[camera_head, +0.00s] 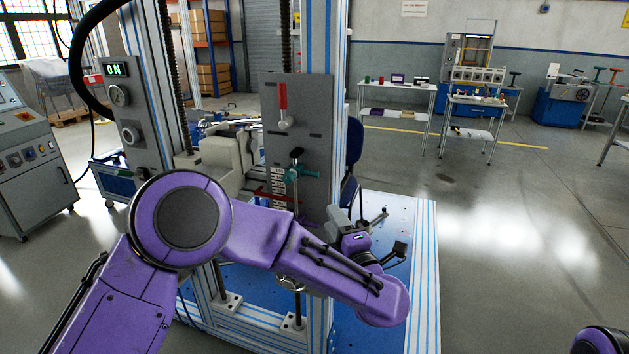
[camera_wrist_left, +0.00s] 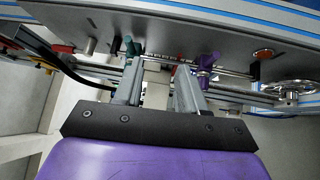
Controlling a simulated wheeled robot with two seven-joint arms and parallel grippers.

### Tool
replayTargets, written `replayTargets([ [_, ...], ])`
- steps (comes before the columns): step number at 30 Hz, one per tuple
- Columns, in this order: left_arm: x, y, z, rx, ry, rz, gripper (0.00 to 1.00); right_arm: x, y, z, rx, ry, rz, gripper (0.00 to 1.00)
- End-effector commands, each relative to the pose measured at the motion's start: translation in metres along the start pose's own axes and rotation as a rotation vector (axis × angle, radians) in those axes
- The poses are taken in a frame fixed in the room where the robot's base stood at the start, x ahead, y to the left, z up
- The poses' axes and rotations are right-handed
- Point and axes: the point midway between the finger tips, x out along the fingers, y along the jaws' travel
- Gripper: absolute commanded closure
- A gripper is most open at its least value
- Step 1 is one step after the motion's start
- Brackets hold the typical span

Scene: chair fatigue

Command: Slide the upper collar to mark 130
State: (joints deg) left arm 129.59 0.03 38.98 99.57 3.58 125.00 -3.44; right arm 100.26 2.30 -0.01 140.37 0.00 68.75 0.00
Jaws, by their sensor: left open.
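A teal collar (camera_head: 302,173) sits on a vertical rod in front of the grey plate, beside a white marked scale (camera_head: 279,187). A purple collar (camera_head: 308,223) is lower down, mostly hidden by my arm. In the left wrist view the teal collar (camera_wrist_left: 131,47) is at the left and the purple collar (camera_wrist_left: 207,62) at the right, along the rod. My left gripper (camera_head: 337,222) is open, right of the scale. In the wrist view its fingers (camera_wrist_left: 159,68) are apart, between the two collars in the picture. I cannot read the marks. My right gripper is out of view.
The grey plate (camera_head: 297,136) carries a red-handled lever (camera_head: 282,103) above the collars. Aluminium posts (camera_head: 319,45) flank it. A control panel (camera_head: 120,95) shows ON at the left. A blue base plate (camera_head: 385,205) lies below. Open floor is at the right.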

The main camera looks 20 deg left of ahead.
Motion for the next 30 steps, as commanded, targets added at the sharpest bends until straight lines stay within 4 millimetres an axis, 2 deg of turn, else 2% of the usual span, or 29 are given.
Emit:
replayTargets([
  [1, 0.0, 0.025, 0.001, -0.085, 0.047, 0.013, 0.6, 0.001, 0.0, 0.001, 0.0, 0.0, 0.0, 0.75],
  [2, 0.0, 0.035, 0.001, -0.124, 0.068, 0.015, 0.6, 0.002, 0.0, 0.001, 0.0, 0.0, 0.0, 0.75],
  [3, 0.0, 0.046, 0.0, -0.161, 0.09, 0.017, 0.6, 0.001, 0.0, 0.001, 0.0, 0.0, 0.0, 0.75],
  [5, 0.004, 0.052, -0.001, -0.187, 0.106, 0.016, 0.6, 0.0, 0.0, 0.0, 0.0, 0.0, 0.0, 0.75],
  [8, 0.02, 0.054, -0.003, -0.19, 0.111, 0.013, 0.6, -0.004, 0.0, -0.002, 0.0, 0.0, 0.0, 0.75],
  [15, 0.074, 0.054, -0.009, -0.187, 0.109, 0.014, 0.6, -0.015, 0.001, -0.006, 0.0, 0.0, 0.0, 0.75],
  [18, 0.09, 0.053, -0.01, -0.186, 0.107, 0.014, 0.6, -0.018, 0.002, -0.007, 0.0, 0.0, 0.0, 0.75],
  [23, 0.102, 0.052, -0.011, -0.184, 0.104, 0.016, 0.6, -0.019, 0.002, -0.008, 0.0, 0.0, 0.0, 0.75],
  [30, 0.103, 0.052, -0.011, -0.183, 0.104, 0.017, 0.6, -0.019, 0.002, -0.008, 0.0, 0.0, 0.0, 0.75],
])
